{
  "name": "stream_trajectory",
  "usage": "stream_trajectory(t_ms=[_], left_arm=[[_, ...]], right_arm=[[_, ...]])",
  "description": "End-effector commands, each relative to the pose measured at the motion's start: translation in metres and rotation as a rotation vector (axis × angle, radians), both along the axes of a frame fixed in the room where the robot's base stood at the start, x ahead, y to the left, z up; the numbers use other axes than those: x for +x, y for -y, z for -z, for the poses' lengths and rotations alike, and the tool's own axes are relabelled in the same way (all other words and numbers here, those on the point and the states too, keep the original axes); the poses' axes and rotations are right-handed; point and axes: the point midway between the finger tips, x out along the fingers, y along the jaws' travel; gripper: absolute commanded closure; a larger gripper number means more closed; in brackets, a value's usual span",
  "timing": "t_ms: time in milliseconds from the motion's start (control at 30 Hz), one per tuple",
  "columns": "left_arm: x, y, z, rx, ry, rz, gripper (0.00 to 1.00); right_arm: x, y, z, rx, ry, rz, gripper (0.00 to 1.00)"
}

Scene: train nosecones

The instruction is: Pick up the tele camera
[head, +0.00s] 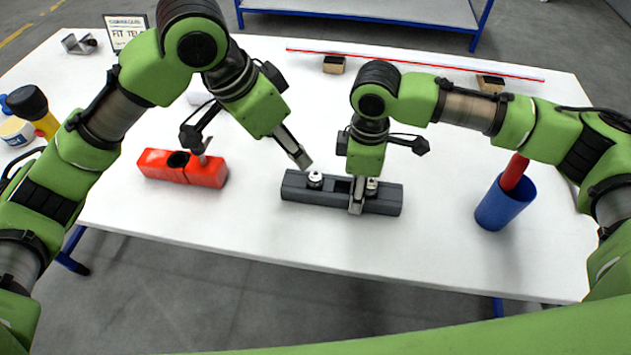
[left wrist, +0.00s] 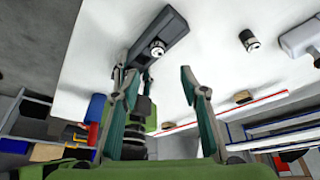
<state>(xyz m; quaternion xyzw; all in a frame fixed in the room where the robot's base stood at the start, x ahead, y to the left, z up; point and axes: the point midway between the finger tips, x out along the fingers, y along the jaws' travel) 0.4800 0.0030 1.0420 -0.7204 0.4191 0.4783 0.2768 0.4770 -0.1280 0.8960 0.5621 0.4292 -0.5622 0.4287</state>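A dark grey nosecone block (head: 295,188) lies in the middle of the table. A small silver-topped camera (head: 315,178) sits in its left part, and it also shows in the left wrist view (left wrist: 157,48). A second silver piece (head: 372,184) shows beside my right gripper. A separate black-and-silver cylinder (left wrist: 248,40) stands on the table in the left wrist view. I cannot tell which is the tele camera. My left gripper (left wrist: 158,88) is open and empty, above and beside the left camera. My right gripper (head: 357,196) is down at the block's right half; its grip is unclear.
A red block (head: 183,168) with a dark hole lies left. A blue cup (head: 503,205) holding a red object stands right. A sign (head: 126,28) reading "FIT TELE" stands at the back left. A long white bar with a red edge (head: 420,62) lies along the back.

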Motion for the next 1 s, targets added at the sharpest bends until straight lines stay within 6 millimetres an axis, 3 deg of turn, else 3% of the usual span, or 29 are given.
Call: stream_trajectory(t_ms=[300,567,833,1000], left_arm=[[0.008,0.016,0.046,0.01,-0.005,0.0,0.6],[0.011,0.024,0.066,0.009,-0.004,0.001,0.6],[0.015,0.037,0.101,0.008,-0.004,0.0,0.6],[0.017,0.04,0.11,0.008,-0.002,0.0,0.6]], right_arm=[[0.0,0.0,0.0,0.0,0.001,0.001,0.81],[0.001,0.0,0.0,0.0,0.001,0.001,0.81],[0.001,0.0,0.0,0.0,0.001,0.001,0.81],[0.001,0.0,0.0,-0.001,0.002,0.001,0.81]])
